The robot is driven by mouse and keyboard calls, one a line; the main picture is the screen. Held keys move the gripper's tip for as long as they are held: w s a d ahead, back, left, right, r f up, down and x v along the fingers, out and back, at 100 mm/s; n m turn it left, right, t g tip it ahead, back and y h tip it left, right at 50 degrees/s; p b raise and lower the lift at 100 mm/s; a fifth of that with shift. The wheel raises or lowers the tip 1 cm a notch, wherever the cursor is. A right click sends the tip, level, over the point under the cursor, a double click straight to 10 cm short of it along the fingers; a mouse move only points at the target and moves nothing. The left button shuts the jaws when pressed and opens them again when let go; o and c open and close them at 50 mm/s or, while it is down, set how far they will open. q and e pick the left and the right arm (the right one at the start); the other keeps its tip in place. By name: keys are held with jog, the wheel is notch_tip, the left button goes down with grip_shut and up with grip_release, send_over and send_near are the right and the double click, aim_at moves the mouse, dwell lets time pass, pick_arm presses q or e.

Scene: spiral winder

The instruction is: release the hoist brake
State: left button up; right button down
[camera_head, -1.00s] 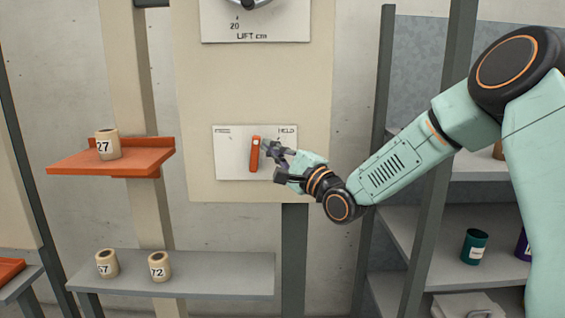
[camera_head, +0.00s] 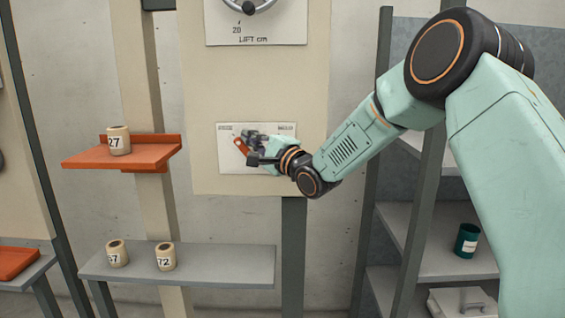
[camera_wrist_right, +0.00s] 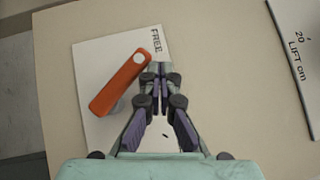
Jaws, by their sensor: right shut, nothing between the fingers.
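The brake lever is an orange handle (camera_head: 241,145) on a white plate (camera_head: 228,163) fixed to the beige panel. It is tilted, its upper end leaning left in the head view, and is partly hidden by my right gripper (camera_head: 248,140). In the right wrist view the orange lever (camera_wrist_right: 120,83) lies slanting across the white plate (camera_wrist_right: 90,62), near the word FREE. My right gripper (camera_wrist_right: 159,72) is shut and empty, right beside the lever's end; I cannot tell whether they touch. My left gripper is not in view.
A LIFT cm dial plate (camera_head: 256,30) is above. An orange shelf (camera_head: 122,154) carries a numbered spool (camera_head: 118,140). A grey shelf (camera_head: 195,262) below holds two more. A grey rack (camera_head: 445,225) with a teal can (camera_head: 467,241) stands at right.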

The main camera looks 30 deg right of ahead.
jog(key=shift+w+a, duration=0.25)
jog(key=shift+a, duration=0.25)
dwell(0.3)
